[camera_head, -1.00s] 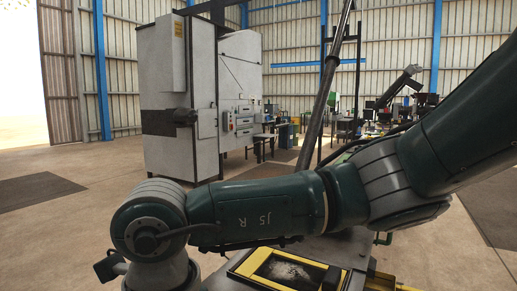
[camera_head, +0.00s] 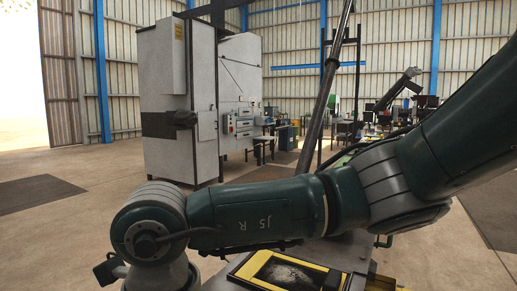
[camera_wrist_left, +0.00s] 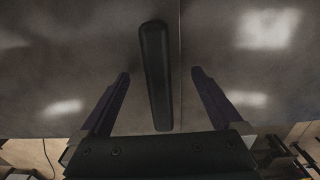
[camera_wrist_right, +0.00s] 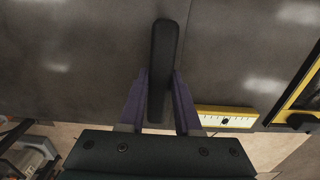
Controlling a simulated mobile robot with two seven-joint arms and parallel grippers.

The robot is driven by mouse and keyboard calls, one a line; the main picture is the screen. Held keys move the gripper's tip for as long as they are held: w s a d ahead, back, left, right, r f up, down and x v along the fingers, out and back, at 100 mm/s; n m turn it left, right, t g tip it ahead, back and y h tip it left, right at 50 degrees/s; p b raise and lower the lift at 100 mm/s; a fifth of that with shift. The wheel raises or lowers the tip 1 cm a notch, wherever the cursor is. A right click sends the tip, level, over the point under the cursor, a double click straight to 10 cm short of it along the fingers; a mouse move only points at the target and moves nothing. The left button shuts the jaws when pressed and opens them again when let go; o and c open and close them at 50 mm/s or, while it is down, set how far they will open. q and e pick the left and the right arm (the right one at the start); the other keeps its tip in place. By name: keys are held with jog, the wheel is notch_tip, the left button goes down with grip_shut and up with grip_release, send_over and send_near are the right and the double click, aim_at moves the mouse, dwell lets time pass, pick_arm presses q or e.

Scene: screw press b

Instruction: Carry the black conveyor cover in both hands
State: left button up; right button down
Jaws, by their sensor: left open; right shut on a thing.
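In the left wrist view a long black bar (camera_wrist_left: 155,75) stands out against a dark grey metal surface (camera_wrist_left: 85,60). My left gripper (camera_wrist_left: 160,71) is open, with one finger on each side of the bar and gaps between. In the right wrist view a similar black bar (camera_wrist_right: 163,60) crosses a like grey surface (camera_wrist_right: 90,50). My right gripper (camera_wrist_right: 160,74) is shut on this bar. I cannot tell how the bars and grey surfaces belong to the cover. Both grippers are out of the head view.
My right arm crosses the head view and hides much of the machine below. A yellow-framed opening (camera_head: 245,268) shows there. A yellow scale (camera_wrist_right: 226,119) lies beside my right gripper. A tall grey cabinet (camera_head: 180,100) stands behind, with open floor at left.

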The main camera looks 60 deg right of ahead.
pick_arm(q)
notch_tip(320, 180, up, 12)
dwell(0.6)
pick_arm(e)
jog(key=shift+c, duration=0.2)
grip_release()
dwell(0.4)
jog(key=shift+o, duration=0.2)
notch_tip(320, 180, up, 10)
dwell(0.5)
dwell(0.4)
